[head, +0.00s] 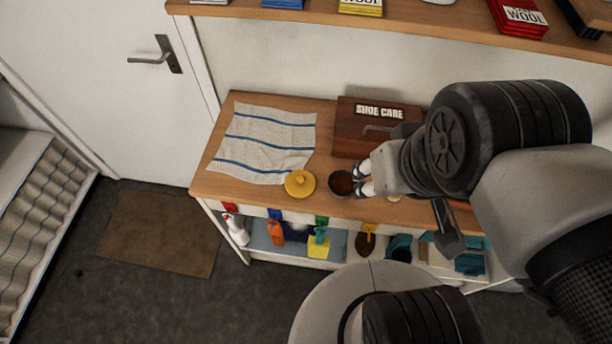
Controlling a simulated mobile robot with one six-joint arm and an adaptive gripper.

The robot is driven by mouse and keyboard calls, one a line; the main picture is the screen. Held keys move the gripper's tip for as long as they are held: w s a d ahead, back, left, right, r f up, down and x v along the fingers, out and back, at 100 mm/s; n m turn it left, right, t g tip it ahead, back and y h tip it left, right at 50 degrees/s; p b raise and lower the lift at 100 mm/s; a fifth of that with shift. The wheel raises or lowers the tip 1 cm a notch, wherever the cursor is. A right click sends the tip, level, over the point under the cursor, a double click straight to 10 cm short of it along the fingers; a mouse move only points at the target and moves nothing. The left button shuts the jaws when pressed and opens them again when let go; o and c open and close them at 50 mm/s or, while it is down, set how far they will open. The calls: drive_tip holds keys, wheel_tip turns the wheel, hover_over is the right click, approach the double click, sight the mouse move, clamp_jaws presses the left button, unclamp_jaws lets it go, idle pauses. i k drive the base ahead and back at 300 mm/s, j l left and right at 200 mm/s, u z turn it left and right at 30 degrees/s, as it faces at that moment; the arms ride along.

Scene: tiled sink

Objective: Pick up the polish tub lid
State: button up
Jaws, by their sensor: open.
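The yellow round lid (300,183) with a small knob on top lies at the front edge of the wooden counter, just right of the striped cloth. A round open tub (341,184) with dark brown contents stands right beside it. My gripper (358,179) is open, to the right of the lid, with its fingertips pointing left at the tub's right rim. Nothing shows between the fingers. I cannot tell whether the fingers touch the tub. My gripper and arm hide part of the counter to the right.
A striped cloth (264,141) covers the counter's left part. A brown "SHOE CARE" box (345,139) stands behind the tub. A shelf (300,17) with packets runs above along the wall. Bottles and brushes sit on a lower shelf (260,242). Floor at the left is mostly clear around a brown mat (160,232).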

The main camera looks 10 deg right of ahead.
sight(300, 184)
drive_tip(key=j+z, duration=1.05)
drive_tip(key=k, duration=0.05)
